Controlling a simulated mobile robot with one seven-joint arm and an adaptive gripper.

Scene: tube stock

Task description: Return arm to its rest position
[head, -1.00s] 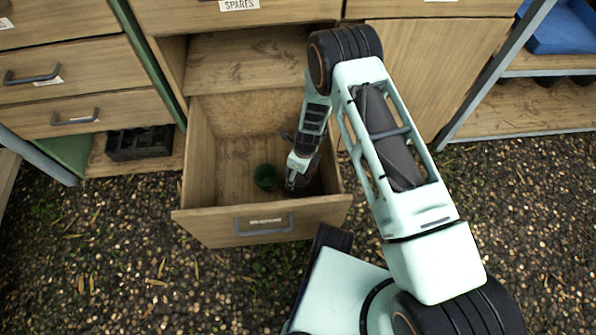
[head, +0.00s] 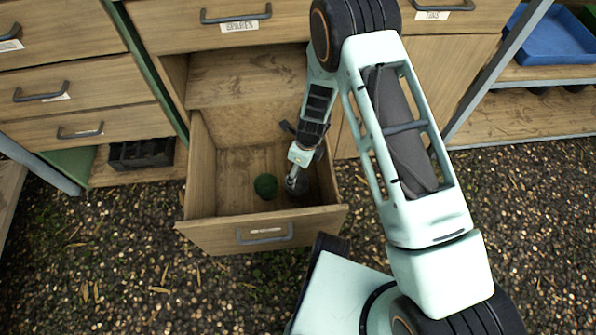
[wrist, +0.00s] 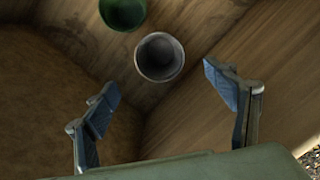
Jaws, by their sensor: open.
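My gripper (head: 297,180) hangs inside the open wooden drawer (head: 226,237), near its right wall. In the wrist view its two fingers (wrist: 168,96) are wide apart with nothing between them. A grey round cup (wrist: 160,57) sits on the drawer floor just beyond the fingertips, apart from them. In the head view my gripper and wrist cover most of that spot. A green cup (head: 266,186) stands to the left of my gripper on the drawer floor; it also shows at the top of the wrist view (wrist: 122,12), partly cut off.
The drawer's side walls stand close around my gripper. Closed drawers (head: 70,90) are on the left, and a drawer labelled SPARES (head: 225,25) is above. A black crate (head: 141,153) is on a low shelf, and a blue tray (head: 551,35) is at the upper right.

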